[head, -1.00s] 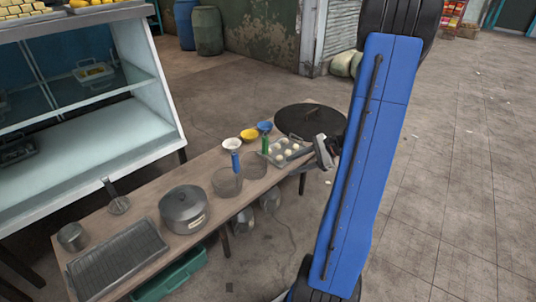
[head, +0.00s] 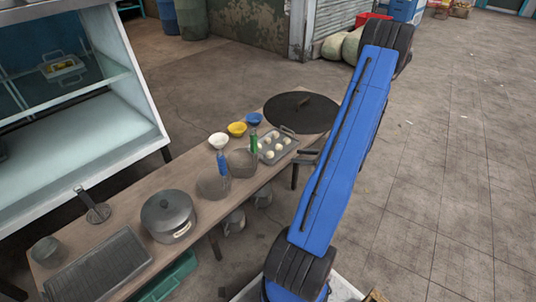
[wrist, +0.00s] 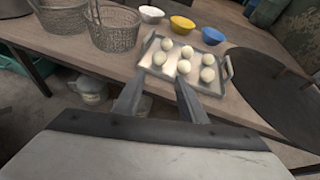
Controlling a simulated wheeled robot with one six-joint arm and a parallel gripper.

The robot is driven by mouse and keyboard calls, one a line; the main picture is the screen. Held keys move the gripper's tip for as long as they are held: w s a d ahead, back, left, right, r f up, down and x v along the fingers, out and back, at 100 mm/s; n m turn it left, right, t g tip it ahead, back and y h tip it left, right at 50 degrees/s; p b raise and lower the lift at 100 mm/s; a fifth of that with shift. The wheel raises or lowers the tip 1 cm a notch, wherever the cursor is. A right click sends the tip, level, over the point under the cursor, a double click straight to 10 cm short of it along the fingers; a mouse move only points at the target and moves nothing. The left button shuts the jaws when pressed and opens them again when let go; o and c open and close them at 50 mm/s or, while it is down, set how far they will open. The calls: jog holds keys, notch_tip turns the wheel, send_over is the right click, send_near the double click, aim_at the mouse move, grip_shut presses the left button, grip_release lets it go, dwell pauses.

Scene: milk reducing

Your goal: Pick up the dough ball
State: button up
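Several pale dough balls (wrist: 184,67) sit in rows on a grey metal tray (wrist: 147,56) on the table. The tray (head: 287,153) also shows in the head view near the right end of the table, with the dough balls (head: 269,154) on it. My gripper (wrist: 160,88) is open and empty in the wrist view. Its two fingers point toward the near edge of the tray, apart from the dough balls. In the head view my gripper (head: 307,155) shows just right of the tray, partly hidden by my blue arm.
White (head: 219,140), yellow (head: 237,128) and blue bowls (head: 253,119) stand behind the tray. Two wire baskets (wrist: 118,30) are to its left and a large round dark lid (head: 300,108) to its right. A pot (head: 168,215) stands farther left on the table.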

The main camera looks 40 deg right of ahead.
send_near(270, 154)
jog(key=w+f, duration=0.2)
jog(key=shift+w+d, duration=0.35)
jog(key=shift+x, duration=2.95)
jog(key=shift+r, duration=0.2)
jog(key=c, duration=0.5)
